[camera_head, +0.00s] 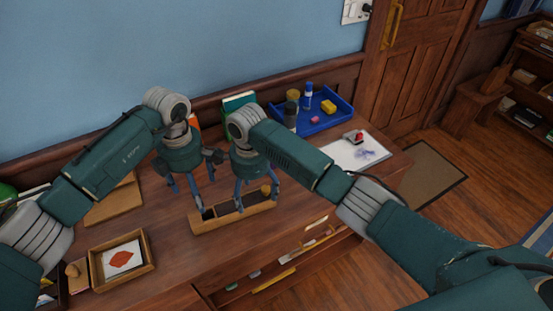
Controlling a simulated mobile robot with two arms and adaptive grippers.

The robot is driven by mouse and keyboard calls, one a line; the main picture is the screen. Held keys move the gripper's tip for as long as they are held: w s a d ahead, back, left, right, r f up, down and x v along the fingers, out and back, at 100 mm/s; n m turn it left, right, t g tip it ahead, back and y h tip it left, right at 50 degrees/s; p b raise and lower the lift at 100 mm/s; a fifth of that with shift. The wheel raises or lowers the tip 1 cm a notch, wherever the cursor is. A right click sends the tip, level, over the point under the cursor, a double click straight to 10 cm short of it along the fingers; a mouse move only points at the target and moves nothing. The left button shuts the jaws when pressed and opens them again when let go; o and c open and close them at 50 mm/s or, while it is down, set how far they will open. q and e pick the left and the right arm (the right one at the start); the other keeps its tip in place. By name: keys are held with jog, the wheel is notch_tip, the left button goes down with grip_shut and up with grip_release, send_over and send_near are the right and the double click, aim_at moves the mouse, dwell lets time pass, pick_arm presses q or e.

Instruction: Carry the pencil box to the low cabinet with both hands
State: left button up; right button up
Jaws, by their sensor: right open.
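The pencil box (232,219), a long narrow open wooden box, sits on the wooden desk near its front edge. My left gripper (186,199) points down at the box's left end, its fingers spread apart. My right gripper (255,198) is open over the right part of the box, its fingers pointing down near the box's walls. I cannot tell whether any finger touches the box. The grippers and their shadows partly hide the box's inside. I cannot make out which piece of furniture is the low cabinet.
On the desk (185,258) are a framed tray with a red diamond card (122,258), a blue tray (335,117) of supplies and a white pad (352,154) with a stamp. An open shelf lies below the desk front. Bare floor (440,210) and a wooden door are at right.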

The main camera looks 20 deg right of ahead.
notch_tip(320, 180, up, 7)
jog(key=shift+f, duration=0.15)
dwell(0.5)
